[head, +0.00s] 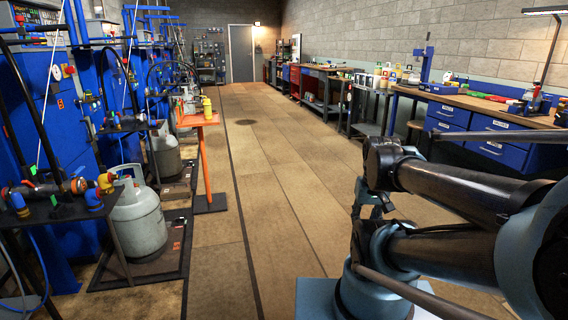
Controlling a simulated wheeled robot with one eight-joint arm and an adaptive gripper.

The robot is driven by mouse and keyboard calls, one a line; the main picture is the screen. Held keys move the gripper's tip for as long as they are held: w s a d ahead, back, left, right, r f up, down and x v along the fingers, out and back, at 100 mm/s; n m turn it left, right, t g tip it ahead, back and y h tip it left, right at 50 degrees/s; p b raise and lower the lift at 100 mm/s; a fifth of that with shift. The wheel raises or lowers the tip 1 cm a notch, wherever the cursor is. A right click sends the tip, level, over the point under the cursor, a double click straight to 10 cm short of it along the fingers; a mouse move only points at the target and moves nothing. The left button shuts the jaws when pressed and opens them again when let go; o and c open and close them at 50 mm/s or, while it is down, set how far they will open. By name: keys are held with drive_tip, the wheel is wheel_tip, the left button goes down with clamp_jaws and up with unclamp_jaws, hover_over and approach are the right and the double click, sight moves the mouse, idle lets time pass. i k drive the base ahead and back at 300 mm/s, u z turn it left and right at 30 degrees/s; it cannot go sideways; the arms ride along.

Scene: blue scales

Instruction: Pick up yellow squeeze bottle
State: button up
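A yellow bottle (207,107) stands upright on the small orange-topped stand (198,120) left of centre in the head view. It is small and distant in the picture. My folded arm fills the lower right, well apart from the bottle. Dark jointed parts show at the near end of the arm, but I cannot make out the gripper's fingertips or whether they are open or shut. Nothing is seen touching the bottle.
A grey gas cylinder (138,222) and a dark side table (60,200) with fittings stand at near left, beside blue machines (45,100). Blue-drawered workbenches (490,128) line the right wall. The floor (275,165) between is clear back to the grey door (241,53).

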sight(207, 109)
drive_tip(key=z, duration=0.05)
drive_tip(key=i, duration=2.35)
drive_tip(key=u, duration=0.55)
drive_tip(key=i, duration=1.25)
drive_tip(key=u, duration=0.25)
